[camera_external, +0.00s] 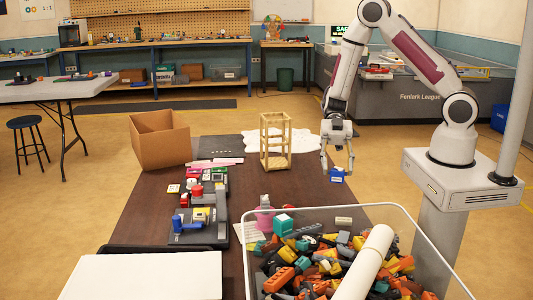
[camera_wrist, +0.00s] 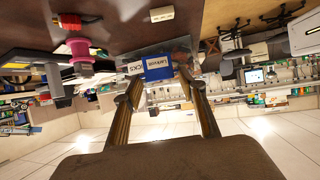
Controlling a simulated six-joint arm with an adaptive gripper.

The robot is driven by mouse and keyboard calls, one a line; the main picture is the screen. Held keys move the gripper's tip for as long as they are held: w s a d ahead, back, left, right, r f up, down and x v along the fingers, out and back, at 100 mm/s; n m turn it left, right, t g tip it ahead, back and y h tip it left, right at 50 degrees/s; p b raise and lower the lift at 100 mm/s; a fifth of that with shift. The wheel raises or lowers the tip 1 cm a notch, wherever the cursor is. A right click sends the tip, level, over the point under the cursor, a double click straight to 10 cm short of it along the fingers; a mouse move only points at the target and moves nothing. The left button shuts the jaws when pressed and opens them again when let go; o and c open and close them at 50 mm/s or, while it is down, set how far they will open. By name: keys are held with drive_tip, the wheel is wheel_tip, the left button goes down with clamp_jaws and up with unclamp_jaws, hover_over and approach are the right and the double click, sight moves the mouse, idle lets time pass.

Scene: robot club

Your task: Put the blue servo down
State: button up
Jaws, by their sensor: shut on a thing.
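The blue servo (camera_external: 337,176) is a small blue block with a pale label, near the right edge of the dark brown table (camera_external: 320,192). My gripper (camera_external: 337,168) points down with its fingers on both sides of the servo and is shut on it. In the wrist view the blue servo (camera_wrist: 158,68) lies between the tips of my gripper (camera_wrist: 160,80), its white lettering visible. The fingers hide part of its sides. I cannot tell how far the servo is above the table.
A clear bin (camera_external: 244,268) of colourful parts, with a white roll (camera_external: 366,262), stands in front. A wooden frame tower (camera_external: 275,142) is to the left, with an open cardboard box (camera_external: 160,140) beyond. Several small parts cover the table's left; bare tabletop lies left of the servo.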

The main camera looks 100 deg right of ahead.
drive_tip(key=shift+f, duration=0.1)
drive_tip(key=shift+f, duration=2.85)
drive_tip(key=shift+f, duration=0.1)
drive_tip(key=shift+f, duration=1.95)
drive_tip(key=shift+f, duration=0.15)
drive_tip(key=o, duration=1.1)
drive_tip(key=shift+d+r, duration=0.1)
drive_tip(key=shift+r, duration=0.1)
drive_tip(key=v, duration=1.2)
